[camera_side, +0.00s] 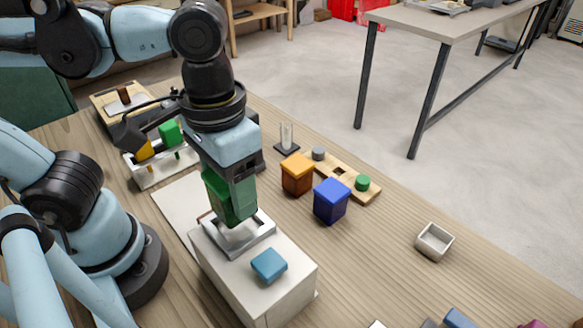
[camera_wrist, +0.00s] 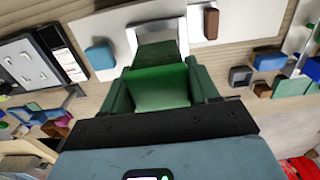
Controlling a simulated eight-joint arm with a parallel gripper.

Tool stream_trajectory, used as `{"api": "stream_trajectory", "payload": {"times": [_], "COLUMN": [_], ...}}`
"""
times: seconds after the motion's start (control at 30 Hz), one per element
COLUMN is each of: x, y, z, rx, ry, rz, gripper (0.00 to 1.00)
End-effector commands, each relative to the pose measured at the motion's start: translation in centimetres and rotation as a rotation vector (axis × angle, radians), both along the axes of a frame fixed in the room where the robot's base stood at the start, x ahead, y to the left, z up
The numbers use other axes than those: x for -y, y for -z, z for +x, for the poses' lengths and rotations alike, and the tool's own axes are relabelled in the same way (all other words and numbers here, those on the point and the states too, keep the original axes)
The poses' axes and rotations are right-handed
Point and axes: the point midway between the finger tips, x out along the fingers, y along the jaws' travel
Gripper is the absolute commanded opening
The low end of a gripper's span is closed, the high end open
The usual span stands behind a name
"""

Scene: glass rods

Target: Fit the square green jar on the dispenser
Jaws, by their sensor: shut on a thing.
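The square green jar (camera_wrist: 160,88) is between the two dark green fingers of my gripper (camera_wrist: 161,84) in the wrist view. In the side view the gripper (camera_side: 231,196) is shut on it, and the fingers cover much of the jar. The dispenser (camera_side: 282,286) is a pale box with a square metal collar (camera_side: 264,238) on top. The jar is upright above the collar, its lower end close to it. I cannot tell whether they touch. The collar also shows just beyond the jar in the wrist view (camera_wrist: 132,40).
A teal block (camera_side: 269,265) lies on the dispenser top beside the collar. Orange (camera_side: 297,175) and blue (camera_side: 331,201) jars stand to the right, near a wooden board with caps. A white open box (camera_side: 434,241) is farther right. A rack (camera_side: 160,172) stands behind left.

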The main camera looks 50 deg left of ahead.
Motion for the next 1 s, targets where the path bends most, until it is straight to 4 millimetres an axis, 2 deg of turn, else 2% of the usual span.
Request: {"api": "stream_trajectory", "payload": {"times": [0.4,0.87,0.9,1.0], "x": [0.0,0.0,0.0,0.0], "y": [2.9,3.5,3.5,3.5], "z": [0.1,0.0,0.0,0.0], "rx": [0.0,0.0,0.0,0.0], "ry": [0.0,0.0,0.0,0.0], "rz": [0.0,0.0,0.0,0.0], "gripper": [0.2,0.2,0.63,0.78]}}
